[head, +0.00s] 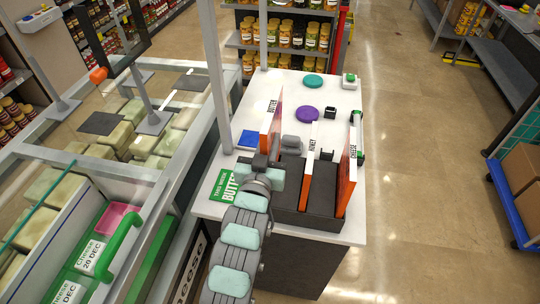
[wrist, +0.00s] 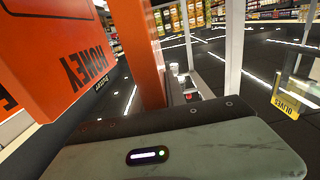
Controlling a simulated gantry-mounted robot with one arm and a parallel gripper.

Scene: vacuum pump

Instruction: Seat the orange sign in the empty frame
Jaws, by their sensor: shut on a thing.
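The orange BUTTER sign (head: 271,128) stands upright near the left side of the white counter, its white lettered edge at the top. My gripper (head: 270,160) is shut on its near lower part; the fingers are mostly hidden by my wrist. In the wrist view an orange panel (wrist: 145,50), apparently this sign, rises just beyond my gripper. A dark open frame (head: 146,88), apparently the empty one, stands over the glass-topped chest at upper left, with an orange knob (head: 98,75) on it.
Orange HONEY (head: 307,165) and CHEESE (head: 348,165) signs stand in a dark slotted rack (head: 290,212) close right of my gripper. A grey post (head: 215,75) rises between chest and counter.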

